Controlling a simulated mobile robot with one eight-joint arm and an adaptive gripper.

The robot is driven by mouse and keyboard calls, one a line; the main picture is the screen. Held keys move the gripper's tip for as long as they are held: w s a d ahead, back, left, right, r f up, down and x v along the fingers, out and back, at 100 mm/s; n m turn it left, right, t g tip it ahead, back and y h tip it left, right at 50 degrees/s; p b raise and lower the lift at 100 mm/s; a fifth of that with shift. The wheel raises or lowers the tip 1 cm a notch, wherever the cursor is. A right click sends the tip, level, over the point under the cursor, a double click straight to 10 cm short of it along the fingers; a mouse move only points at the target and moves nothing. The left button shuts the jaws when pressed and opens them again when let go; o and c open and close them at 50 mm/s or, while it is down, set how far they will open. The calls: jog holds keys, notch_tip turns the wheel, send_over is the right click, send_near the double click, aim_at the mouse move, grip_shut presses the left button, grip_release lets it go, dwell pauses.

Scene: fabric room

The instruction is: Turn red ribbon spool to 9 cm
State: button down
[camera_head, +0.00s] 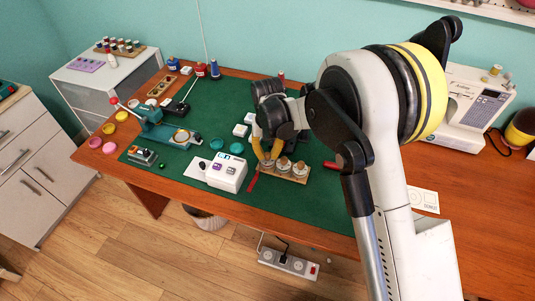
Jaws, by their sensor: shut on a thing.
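A wooden board (299,179) with a row of round, pale-topped spools lies on the green mat (310,205). A red ribbon strip (253,183) lies on the mat at the board's left end, beside the leftmost spool (267,166). My gripper (267,160), with yellow fingers, points down and is shut on that leftmost spool. The fingers hide part of its top. The middle spool (283,163) and the right spool (300,169) stand free beside it. Scale marks and the spool's exact turn are too small to read.
A white box with buttons (227,173) stands left of the board. A teal press (160,128) stands farther left. A red object (333,165) lies right of the board, near my arm. A white sewing machine (470,108) stands at the right. The mat's front is clear.

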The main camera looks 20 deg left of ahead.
jog(key=c, duration=1.2)
grip_release()
jog(key=shift+c, duration=0.2)
